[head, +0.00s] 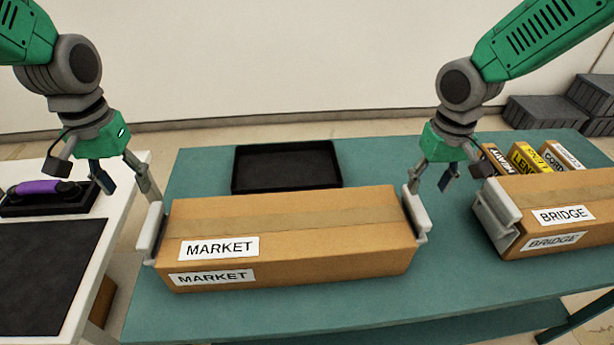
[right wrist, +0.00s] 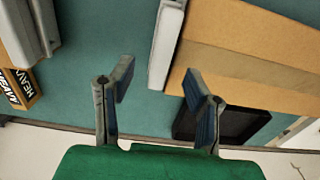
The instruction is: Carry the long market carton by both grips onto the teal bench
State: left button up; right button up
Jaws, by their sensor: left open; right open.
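The long market carton (head: 290,235), brown with MARKET labels, lies on the teal bench (head: 370,305). It has a pale left grip (head: 150,232) near the bench's left edge and a pale right grip (head: 420,222). My left gripper (head: 127,190) is open and empty, just above the left grip. My right gripper (head: 430,188) is open and empty, just above the right grip. In the right wrist view, this grip (right wrist: 165,45) appears between the spread fingers (right wrist: 158,85), beyond their tips, with the carton (right wrist: 250,60) to its right.
A BRIDGE carton (head: 565,200) with a pale grip (head: 497,215) stands close on the right. A black tray (head: 286,167) and small labelled boxes (head: 530,157) are behind. A white table (head: 120,225) with a purple-handled item (head: 45,187) is at left. Grey crates (head: 545,110) stand at back right.

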jog(key=shift+d+r, duration=0.1)
jog(key=shift+r, duration=2.4)
jog(key=shift+d, duration=0.1)
